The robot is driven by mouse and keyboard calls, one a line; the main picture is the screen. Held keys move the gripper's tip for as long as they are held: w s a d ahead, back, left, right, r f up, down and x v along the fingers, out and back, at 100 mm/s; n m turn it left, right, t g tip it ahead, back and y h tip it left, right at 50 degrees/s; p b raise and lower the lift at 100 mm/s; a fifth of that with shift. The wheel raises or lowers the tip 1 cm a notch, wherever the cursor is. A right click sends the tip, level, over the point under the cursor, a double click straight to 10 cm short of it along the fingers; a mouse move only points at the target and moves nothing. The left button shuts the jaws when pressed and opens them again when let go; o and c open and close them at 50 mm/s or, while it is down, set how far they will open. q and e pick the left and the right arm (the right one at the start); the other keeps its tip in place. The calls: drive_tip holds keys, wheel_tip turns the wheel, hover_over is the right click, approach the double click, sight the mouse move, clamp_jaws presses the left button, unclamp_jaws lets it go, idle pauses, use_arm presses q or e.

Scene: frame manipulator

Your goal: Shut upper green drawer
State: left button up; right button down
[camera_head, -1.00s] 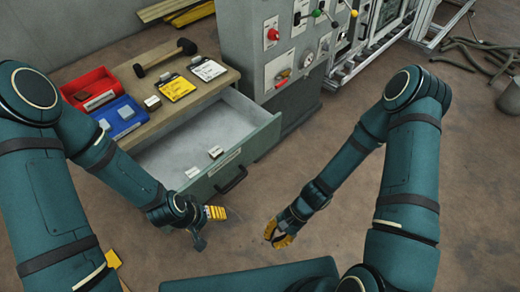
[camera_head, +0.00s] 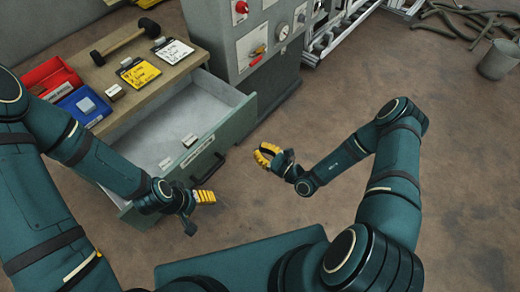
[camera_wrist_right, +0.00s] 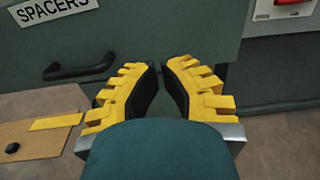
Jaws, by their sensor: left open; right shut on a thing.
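The upper green drawer (camera_head: 219,144) stands pulled well out of the bench. Its front has a dark handle (camera_head: 210,170) and a label; small pale items lie inside. In the right wrist view a green front (camera_wrist_right: 200,25) fills the background, with a "SPACERS" label and a black handle (camera_wrist_right: 80,70) at left. My right gripper (camera_head: 265,154) is to the right of the drawer front, apart from it in the head view. My left gripper (camera_head: 203,197) is open, low in front of the drawer.
The wooden bench top (camera_head: 140,85) carries a red bin (camera_head: 48,78), a blue bin (camera_head: 84,105), a hammer (camera_head: 125,40) and tags. A grey control cabinet (camera_head: 250,75) stands right behind the drawer. The floor between my arms is clear; a bucket (camera_head: 498,60) is far right.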

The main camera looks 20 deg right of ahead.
sight(233, 132)
drive_tip(key=b+x, duration=0.2)
drive_tip(key=x, duration=0.9)
use_arm(q)
drive_tip(key=shift+w+f, duration=0.25)
drive_tip(key=shift+f, duration=0.75)
